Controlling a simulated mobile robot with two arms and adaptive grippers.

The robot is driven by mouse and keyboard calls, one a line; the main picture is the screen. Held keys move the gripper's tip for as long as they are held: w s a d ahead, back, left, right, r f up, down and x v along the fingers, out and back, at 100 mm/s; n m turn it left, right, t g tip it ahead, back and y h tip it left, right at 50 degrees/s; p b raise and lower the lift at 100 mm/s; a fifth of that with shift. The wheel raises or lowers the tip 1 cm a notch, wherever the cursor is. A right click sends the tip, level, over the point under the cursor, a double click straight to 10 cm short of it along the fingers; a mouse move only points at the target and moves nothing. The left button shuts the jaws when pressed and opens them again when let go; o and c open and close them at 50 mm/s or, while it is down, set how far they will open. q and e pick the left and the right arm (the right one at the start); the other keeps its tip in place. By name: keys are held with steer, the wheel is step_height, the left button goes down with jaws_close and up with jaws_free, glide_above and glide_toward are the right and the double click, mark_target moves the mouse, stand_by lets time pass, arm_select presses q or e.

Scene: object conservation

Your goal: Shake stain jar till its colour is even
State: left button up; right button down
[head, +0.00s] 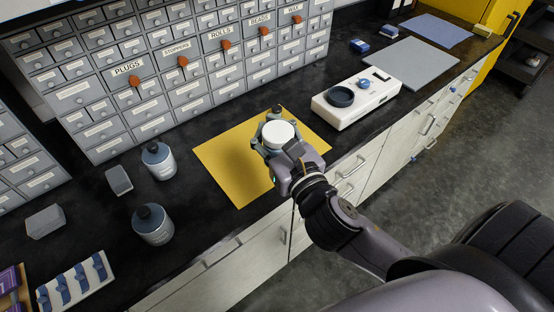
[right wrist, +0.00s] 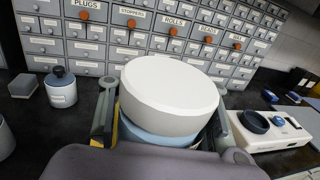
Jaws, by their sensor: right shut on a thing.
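My left gripper is not in view.
Two dark-capped bottles (head: 158,161) (head: 152,224) stand left on the black counter. A white device with a round dark well (head: 341,97) stands right of the mat. Labelled grey drawers (head: 160,70) line the back. A grey mat (head: 412,64) lies clear further right.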

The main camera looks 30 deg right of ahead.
step_height(320, 180, down, 5)
steer(key=shift+f, duration=0.1)
stand_by(1.7)
